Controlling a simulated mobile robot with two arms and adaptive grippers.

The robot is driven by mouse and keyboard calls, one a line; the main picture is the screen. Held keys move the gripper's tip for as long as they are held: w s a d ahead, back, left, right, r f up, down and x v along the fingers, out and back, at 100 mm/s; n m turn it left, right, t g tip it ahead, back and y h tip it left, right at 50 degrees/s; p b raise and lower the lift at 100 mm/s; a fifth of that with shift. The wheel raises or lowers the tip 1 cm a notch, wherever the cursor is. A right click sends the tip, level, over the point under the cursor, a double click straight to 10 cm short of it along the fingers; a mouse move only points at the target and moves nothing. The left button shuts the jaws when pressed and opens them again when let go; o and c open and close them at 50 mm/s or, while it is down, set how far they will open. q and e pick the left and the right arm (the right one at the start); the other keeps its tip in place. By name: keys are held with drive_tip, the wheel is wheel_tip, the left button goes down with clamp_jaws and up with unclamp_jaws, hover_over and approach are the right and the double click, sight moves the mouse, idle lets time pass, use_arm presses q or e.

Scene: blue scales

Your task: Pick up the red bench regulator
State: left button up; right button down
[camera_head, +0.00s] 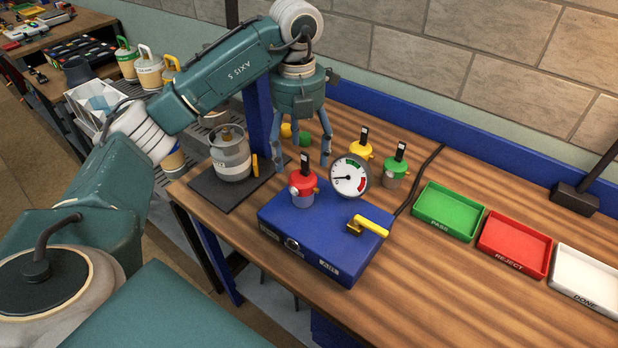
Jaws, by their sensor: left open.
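The red bench regulator (303,184) has a red cap with a black stem on a grey lower part. It stands upright on the left part of the blue test box (310,236), just left of a round dial gauge (349,177). My left gripper (300,158) points down with its fingers spread apart and nothing between them. It appears above and a little behind the red regulator, apart from it; the exact gap is hard to judge. My right gripper is not in view.
Yellow (360,158) and green (395,166) regulators stand behind the gauge. A yellow lever (370,225) sits on the box. A grey cylinder (230,155) stands on a dark plate at left. Green (447,211), red (514,246) and white (588,279) trays lie at right. The front right table is clear.

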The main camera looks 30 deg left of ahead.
sight(302, 176)
use_arm(q)
wheel_tip(302, 176, down, 5)
drive_tip(key=shift+s+r, duration=0.1)
drive_tip(key=shift+f+p, duration=0.25)
drive_tip(key=shift+p, duration=0.1)
drive_tip(key=f+p, duration=0.1)
drive_tip(key=f, duration=0.1)
drive_tip(key=f+p, duration=0.1)
drive_tip(key=f, duration=0.1)
drive_tip(key=shift+w+d+f+p, duration=0.1)
drive_tip(key=shift+w+d+p, duration=0.1)
drive_tip(key=shift+w+p, duration=0.1)
drive_tip(key=shift+f, duration=0.5)
drive_tip(key=c, duration=1.5)
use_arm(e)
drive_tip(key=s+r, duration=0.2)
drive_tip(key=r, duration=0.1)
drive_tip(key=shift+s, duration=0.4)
use_arm(q)
drive_tip(key=shift+c, duration=0.2)
